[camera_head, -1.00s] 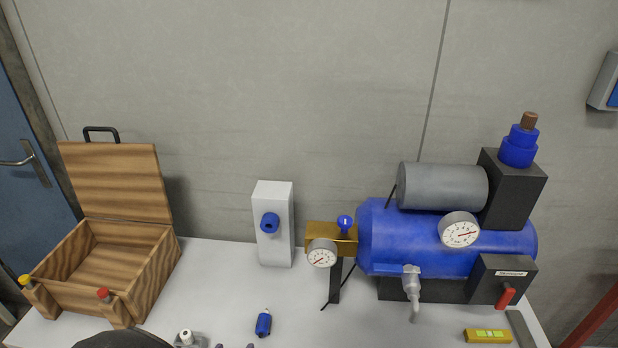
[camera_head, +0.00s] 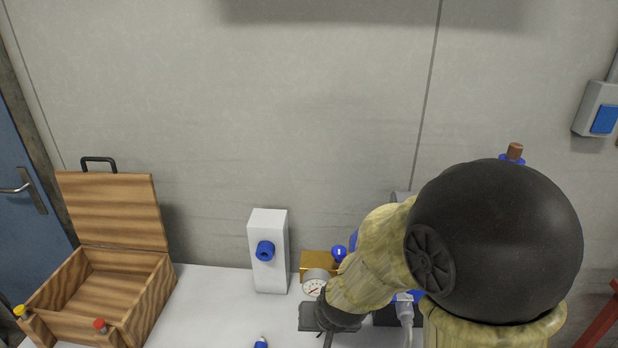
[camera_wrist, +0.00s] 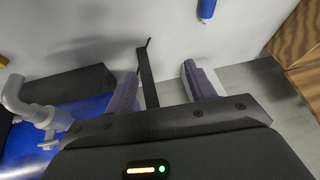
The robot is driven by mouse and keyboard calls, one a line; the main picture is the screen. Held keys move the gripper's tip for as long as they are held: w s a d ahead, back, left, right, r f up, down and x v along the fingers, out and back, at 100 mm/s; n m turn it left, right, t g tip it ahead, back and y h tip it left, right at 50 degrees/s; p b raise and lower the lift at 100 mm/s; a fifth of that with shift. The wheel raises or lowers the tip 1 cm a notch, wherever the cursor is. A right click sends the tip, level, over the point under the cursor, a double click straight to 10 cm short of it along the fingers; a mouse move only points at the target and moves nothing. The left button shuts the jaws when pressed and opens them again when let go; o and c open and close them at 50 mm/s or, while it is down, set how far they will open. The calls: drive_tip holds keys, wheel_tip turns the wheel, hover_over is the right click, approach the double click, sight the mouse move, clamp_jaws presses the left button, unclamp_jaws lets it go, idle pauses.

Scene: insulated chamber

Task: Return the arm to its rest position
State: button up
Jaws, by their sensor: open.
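My arm (camera_head: 480,250) reaches across the right of the head view, its large black joint in front of the compressor. My gripper (camera_wrist: 165,82) shows in the wrist view with its two fingers apart and nothing between them held. A thin dark post (camera_wrist: 148,78) shows between the fingers, beyond them; I cannot tell how close. In the head view the gripper's dark end is low, in front of the brass block with the gauge (camera_head: 314,284), and its fingertips are not clear.
An open wooden box (camera_head: 110,285) stands at left. A white post with a blue socket (camera_head: 268,250) stands mid-table. The blue tank (camera_wrist: 92,108) and grey tap (camera_wrist: 28,112) are close to the gripper's left. A blue plug (camera_wrist: 207,8) lies on the table (camera_head: 205,300). The wall (camera_head: 250,120) is behind.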

drive_tip(key=s+d+r+g, duration=0.1)
drive_tip(key=s+d+r, duration=0.1)
drive_tip(key=d, duration=0.4)
drive_tip(key=s+d+r+g+h, duration=0.1)
drive_tip(key=s+d, duration=0.3)
drive_tip(key=d, duration=0.2)
drive_tip(key=shift+d+r+h+p, duration=0.3)
drive_tip(key=shift+d+r+p, duration=0.05)
drive_tip(key=shift+r+p, duration=0.1)
